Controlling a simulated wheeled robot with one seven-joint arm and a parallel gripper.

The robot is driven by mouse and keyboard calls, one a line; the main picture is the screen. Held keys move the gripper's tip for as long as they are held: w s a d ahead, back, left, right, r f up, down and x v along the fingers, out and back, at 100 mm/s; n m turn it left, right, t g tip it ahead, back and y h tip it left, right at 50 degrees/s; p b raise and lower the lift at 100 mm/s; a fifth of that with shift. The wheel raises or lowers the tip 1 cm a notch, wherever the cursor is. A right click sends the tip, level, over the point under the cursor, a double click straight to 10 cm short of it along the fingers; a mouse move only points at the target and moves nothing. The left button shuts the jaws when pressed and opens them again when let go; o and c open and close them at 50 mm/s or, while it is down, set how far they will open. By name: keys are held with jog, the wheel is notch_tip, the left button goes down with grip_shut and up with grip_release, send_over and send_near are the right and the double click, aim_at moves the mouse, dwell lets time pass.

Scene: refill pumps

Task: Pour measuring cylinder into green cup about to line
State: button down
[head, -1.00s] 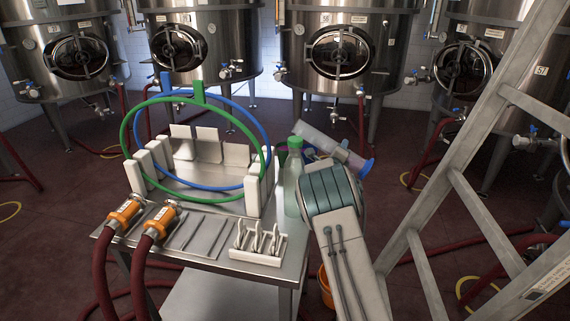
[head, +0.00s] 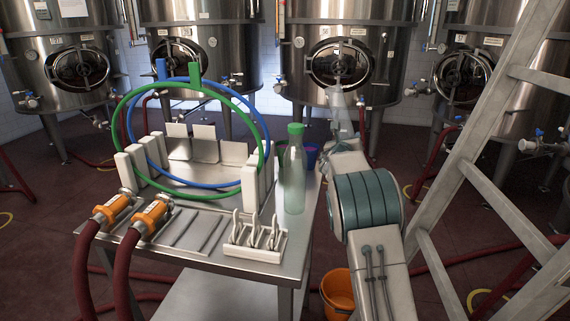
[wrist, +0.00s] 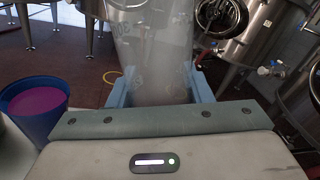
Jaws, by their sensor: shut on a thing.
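The clear measuring cylinder (wrist: 150,45) is between the blue fingers of my gripper (wrist: 160,88), which is shut on it. In the head view its upper part (head: 339,105) rises nearly upright beyond my arm; its lower part is hidden. The cylinder looks cloudy with faint markings, and I cannot tell its liquid level. A blue cup with purple-pink liquid (wrist: 36,106) stands at the left of the wrist view, apart from the cylinder. In the head view this cup (head: 312,153) is partly hidden behind a bottle.
A clear bottle with a green cap (head: 294,175) stands on the steel cart (head: 205,232) beside my arm. Green (head: 120,125) and blue (head: 262,120) hoops stand in a rack. A ladder (head: 490,160) is at the right. An orange bucket (head: 338,292) is below.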

jog(key=shift+s+d+m+b, duration=0.15)
jog(key=shift+d+m+b, duration=0.3)
jog(key=shift+b, duration=0.45)
jog(key=d+b, duration=0.1)
jog(key=d+m+b, duration=0.1)
jog(key=b, duration=0.1)
jog(key=shift+s+r+m, duration=0.25)
jog(key=shift+s+r, duration=0.15)
jog(key=shift+s+d+r+m+b, duration=0.25)
jog(key=shift+d+r+m+b, duration=0.1)
jog(key=shift+d+m+b, duration=0.45)
jog(key=shift+s+d+r, duration=0.1)
jog(key=shift+r, duration=0.25)
